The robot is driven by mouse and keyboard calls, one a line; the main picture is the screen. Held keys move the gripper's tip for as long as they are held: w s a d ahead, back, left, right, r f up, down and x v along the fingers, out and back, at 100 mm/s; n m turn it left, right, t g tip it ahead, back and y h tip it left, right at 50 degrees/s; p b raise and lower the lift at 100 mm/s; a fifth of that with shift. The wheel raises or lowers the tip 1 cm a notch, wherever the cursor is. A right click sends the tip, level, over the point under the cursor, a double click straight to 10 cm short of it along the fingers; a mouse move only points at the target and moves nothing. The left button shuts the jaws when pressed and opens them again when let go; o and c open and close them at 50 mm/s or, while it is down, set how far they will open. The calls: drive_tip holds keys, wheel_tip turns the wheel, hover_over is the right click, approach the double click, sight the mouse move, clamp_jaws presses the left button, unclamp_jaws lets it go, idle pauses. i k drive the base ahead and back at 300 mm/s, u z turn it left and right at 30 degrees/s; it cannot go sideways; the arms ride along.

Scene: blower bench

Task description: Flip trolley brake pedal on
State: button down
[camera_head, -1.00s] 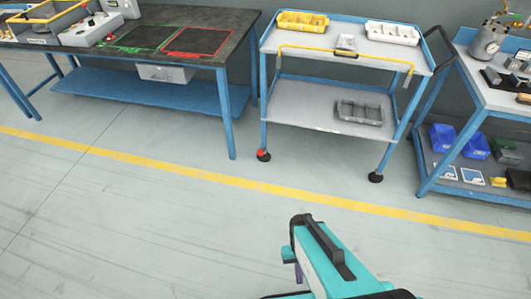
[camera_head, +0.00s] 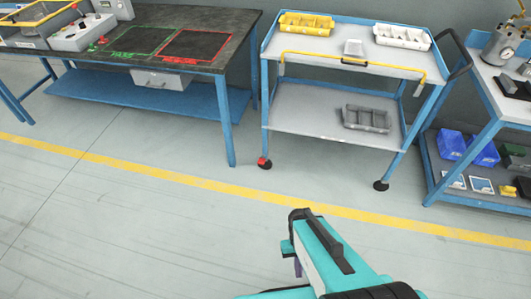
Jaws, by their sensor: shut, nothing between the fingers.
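The blue trolley (camera_head: 335,128) stands against the back wall, right of the workbench. Its red brake pedal (camera_head: 262,161) sits at the front left caster, close to the floor. The pedal is small in the picture, and I cannot tell whether it is up or down. The front right caster (camera_head: 381,185) is black. A teal part of my arm shows at the bottom centre, in front of the trolley and apart from it. My gripper's fingertips are not in view.
The workbench (camera_head: 232,120) stands left and another bench (camera_head: 472,137) right. A yellow floor line (camera_head: 200,182) crosses open floor before the trolley.

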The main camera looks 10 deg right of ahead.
sight(261, 160)
drive_tip(key=u, duration=0.3)
drive_tip(key=i, duration=0.65)
drive_tip(key=u, duration=0.85)
drive_tip(key=i, duration=0.4)
drive_tip(key=u, duration=0.1)
